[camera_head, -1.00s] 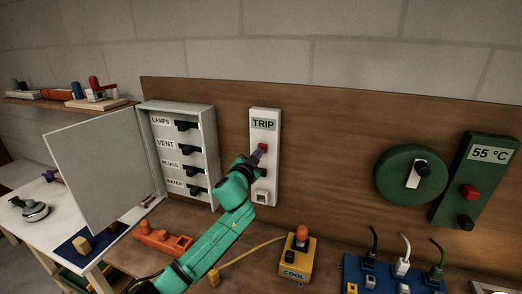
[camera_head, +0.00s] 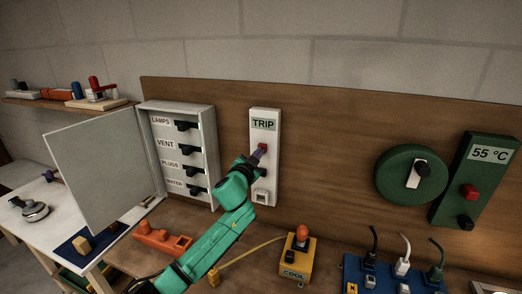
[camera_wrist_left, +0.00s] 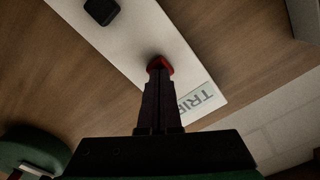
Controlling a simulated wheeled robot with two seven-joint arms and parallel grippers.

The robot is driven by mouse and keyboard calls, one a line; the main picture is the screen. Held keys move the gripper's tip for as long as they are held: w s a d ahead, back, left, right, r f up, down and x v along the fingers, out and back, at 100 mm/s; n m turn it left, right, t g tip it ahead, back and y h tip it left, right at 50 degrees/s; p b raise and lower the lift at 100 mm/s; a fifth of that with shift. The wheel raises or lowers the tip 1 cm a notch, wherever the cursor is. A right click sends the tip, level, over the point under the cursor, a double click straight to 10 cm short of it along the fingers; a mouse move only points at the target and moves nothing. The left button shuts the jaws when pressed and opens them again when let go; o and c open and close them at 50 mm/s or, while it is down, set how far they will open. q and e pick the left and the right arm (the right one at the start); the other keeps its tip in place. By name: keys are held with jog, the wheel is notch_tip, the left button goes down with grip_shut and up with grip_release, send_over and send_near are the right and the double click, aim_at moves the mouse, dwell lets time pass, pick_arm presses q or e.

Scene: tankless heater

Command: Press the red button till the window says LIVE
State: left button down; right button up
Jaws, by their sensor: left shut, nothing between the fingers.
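The white switch unit (camera_head: 275,120) stands upright on the wooden board. Its window (camera_head: 263,125) reads TRIP; the wrist view shows the same window (camera_wrist_left: 200,101) with part of the word. The red button (camera_head: 263,148) is below the window. My left gripper (camera_head: 258,157) is shut and empty, with its tips at the button. In the left wrist view the closed fingertips (camera_wrist_left: 158,68) cover part of the red button (camera_wrist_left: 163,62); I cannot tell how far it is pressed in. A black button (camera_wrist_left: 102,10) is further along the unit. My right gripper is not in view.
An open grey breaker box (camera_head: 208,125) with labelled black switches is to the left, its door (camera_head: 95,170) swung out. A green unit reading 55 °C (camera_head: 480,175) and a green wheel (camera_head: 400,175) are right. A yellow COOL box (camera_head: 296,262) stands below.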

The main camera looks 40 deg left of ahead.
pick_arm(q)
jog(key=shift+w, duration=0.1)
jog(key=p+v, duration=0.1)
jog(key=v, duration=0.4)
dwell(0.6)
jog(key=shift+f, duration=0.1)
